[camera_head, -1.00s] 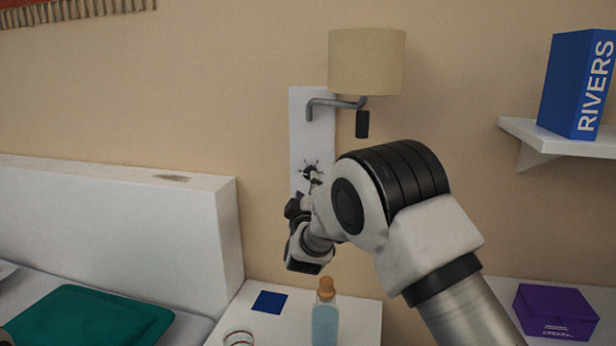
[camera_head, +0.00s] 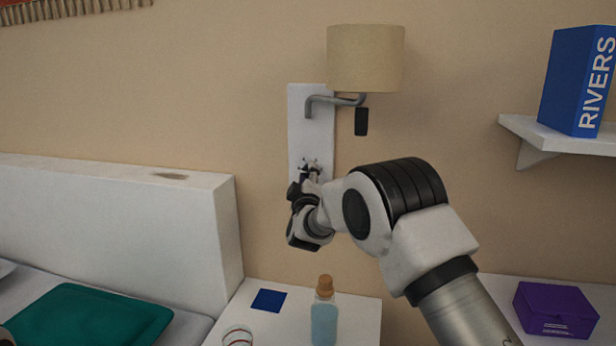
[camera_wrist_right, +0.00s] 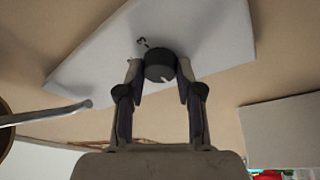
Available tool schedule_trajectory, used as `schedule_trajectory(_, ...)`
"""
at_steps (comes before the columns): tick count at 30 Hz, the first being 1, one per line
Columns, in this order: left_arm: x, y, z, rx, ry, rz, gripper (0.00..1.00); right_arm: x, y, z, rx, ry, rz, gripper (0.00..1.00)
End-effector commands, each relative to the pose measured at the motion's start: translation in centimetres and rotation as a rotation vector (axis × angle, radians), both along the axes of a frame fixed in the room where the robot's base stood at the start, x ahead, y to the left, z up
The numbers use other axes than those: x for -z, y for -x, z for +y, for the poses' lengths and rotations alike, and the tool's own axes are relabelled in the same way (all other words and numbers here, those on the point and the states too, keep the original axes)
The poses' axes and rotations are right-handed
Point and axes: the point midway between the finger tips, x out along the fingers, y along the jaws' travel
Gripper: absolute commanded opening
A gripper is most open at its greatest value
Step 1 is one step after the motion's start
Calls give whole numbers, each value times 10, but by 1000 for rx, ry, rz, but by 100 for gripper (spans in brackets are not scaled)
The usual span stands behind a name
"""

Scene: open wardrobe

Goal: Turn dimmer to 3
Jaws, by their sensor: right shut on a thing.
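The dimmer is a dark round knob (camera_wrist_right: 160,64) on a white wall plate (camera_head: 309,135) below the lamp. In the wrist view its white pointer mark is on the side toward my gripper. A "3" is printed on the plate just beyond the knob, and another mark beside it is too small to read. My right gripper (camera_wrist_right: 159,71) is shut on the knob, one finger on each side. In the head view my right gripper (camera_head: 309,182) covers the lower part of the dial.
A wall lamp with a beige shade (camera_head: 365,60) and a hanging dark switch (camera_head: 361,122) is above. A bottle (camera_head: 324,313), a glass and a blue square (camera_head: 268,300) stand on the white bedside top. A shelf (camera_head: 560,137) with a blue book is at right.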

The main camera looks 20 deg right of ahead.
Motion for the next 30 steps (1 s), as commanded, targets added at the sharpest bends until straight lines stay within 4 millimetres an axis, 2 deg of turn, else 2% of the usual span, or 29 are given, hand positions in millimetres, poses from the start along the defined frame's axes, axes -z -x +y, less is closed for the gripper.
schedule_trajectory(11, 4, 0, 0, 0, 0, 0, 71, 2, -1, 1, -1, -102, -70, 1)
schedule_trajectory(30, 13, 0, 0, 0, 0, 0, 71, 2, -2, 4, -1, -576, -390, 1)
